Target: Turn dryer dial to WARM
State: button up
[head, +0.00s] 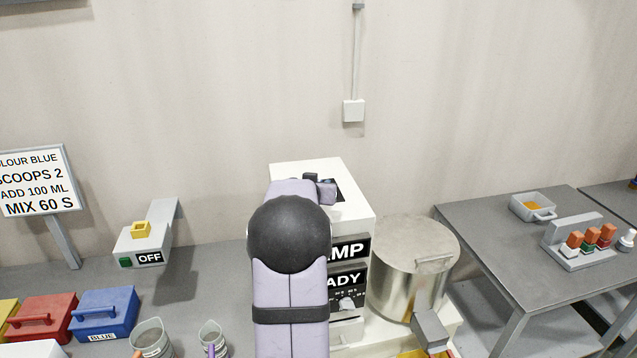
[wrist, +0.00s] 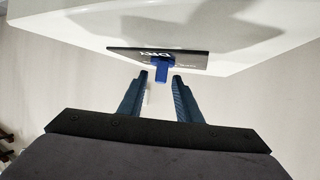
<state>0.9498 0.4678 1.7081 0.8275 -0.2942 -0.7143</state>
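A white box-shaped machine (head: 356,212) stands behind my arm in the head view. Its front has black labels, partly hidden, ending in "MP" and "ADY", and a small pale knob (head: 347,305) low down. A dark plate (head: 340,190) lies on its top beside my gripper (head: 318,186). I see no word "WARM".
A metal drum (head: 400,275) stands close to the machine's right. At left are a grey switch unit reading "OFF" (head: 148,257), a sign (head: 38,180), red and blue bins (head: 104,310) and jugs (head: 152,340). A grey table (head: 480,230) with a rack is at right.

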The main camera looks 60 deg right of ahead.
jog(key=shift+x, duration=0.9)
jog(key=shift+c, duration=0.3)
grip_shut()
jog(key=r+p, duration=0.1)
jog(key=p, duration=0.2)
jog(key=shift+w+m+p, duration=0.15)
jog(key=shift+m+p, duration=0.15)
jog(key=m+g+p, duration=0.1)
jog(key=p, duration=0.2)
jog(key=shift+g+h, duration=0.4)
jog(key=shift+d+f+m+g+p, duration=0.1)
jog(key=shift+f+m+g+p, duration=0.2)
jog(key=shift+m+g, duration=1.2)
jog(key=shift+g, duration=0.2)
